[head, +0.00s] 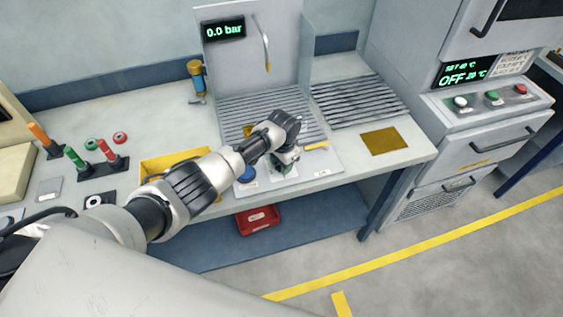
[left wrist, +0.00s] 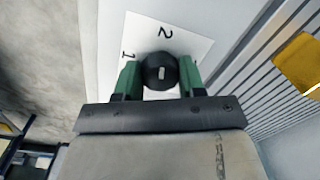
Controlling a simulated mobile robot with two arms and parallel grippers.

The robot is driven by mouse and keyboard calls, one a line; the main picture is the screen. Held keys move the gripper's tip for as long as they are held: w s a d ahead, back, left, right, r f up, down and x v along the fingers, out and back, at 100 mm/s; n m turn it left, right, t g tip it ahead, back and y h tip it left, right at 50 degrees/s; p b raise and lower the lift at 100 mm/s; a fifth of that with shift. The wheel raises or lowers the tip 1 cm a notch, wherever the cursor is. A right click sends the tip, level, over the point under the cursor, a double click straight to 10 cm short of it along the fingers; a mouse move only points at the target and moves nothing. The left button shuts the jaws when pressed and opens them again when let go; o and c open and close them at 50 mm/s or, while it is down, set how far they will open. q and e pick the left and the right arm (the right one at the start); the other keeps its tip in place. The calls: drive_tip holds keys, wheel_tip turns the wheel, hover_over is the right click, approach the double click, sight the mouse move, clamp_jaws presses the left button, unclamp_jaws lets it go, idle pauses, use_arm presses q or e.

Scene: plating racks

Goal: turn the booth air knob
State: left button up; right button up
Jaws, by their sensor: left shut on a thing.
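The booth air knob (left wrist: 160,72) is black and round with a short white mark, on a white plate (left wrist: 192,45) printed with 1 and 2. The green fingertips of my left gripper (left wrist: 160,82) stand on either side of the knob and are shut on it. In the left wrist view the white mark lies roughly along the line towards the 2. In the head view my left gripper (head: 285,158) points down at the bench front and hides the knob. The booth display (head: 223,30) reads 0.0 bar. My right gripper is not in view.
A blue round thing (head: 246,175) lies just left of my gripper. Slatted racks (head: 355,101) and a yellow square (head: 384,141) are to the right. Coloured handles (head: 75,157) stand at left. A red bin (head: 257,220) is on the lower shelf. An oven (head: 480,110) stands right.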

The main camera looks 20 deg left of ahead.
use_arm(q)
drive_tip(key=shift+r, duration=0.15)
drive_tip(key=o, duration=0.9)
drive_tip(key=r, duration=0.5)
drive_tip(key=r+b, duration=0.1)
drive_tip(key=r, duration=0.4)
drive_tip(key=shift+s+d+r, duration=0.1)
drive_tip(key=shift+d+r, duration=0.1)
drive_tip(key=shift+r, duration=0.15)
